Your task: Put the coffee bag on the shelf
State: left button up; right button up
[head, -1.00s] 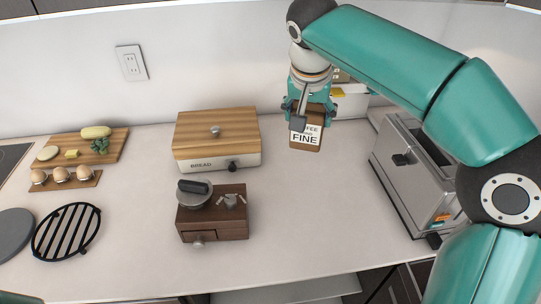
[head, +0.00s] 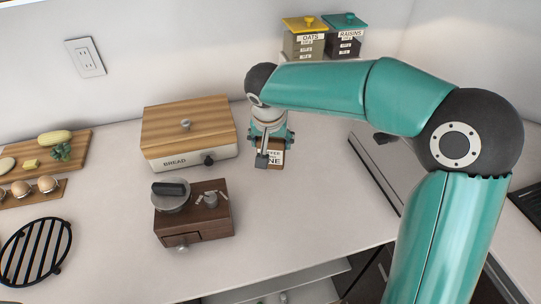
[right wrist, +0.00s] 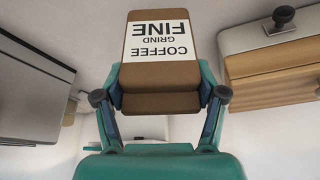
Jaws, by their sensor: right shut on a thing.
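The coffee bag (head: 275,157) is brown with a white label, held above the counter just right of the bread box. My right gripper (head: 270,145) is shut on it; the arm hides part of the bag in the head view. In the right wrist view the bag (right wrist: 157,38) sits between both fingers (right wrist: 160,95), its label reading "COFFEE GRIND FINE" upside down. A white ledge (head: 288,58) under the canisters at the back wall may be the shelf; my arm hides much of it. My left gripper is not in view.
A yellow-lidded oats canister (head: 304,42) and a teal-lidded raisins canister (head: 345,38) stand on the ledge. The bread box (head: 188,130) and a wooden grinder (head: 195,212) are left of the bag. The counter's front middle (head: 290,220) is clear. My arm partly covers a grey appliance (head: 375,165).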

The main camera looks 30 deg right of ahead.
aim_at(271, 155)
jog(key=shift+f, duration=2.6)
jog(key=shift+f, duration=0.1)
jog(key=o, duration=1.3)
jog(key=shift+o, duration=0.2)
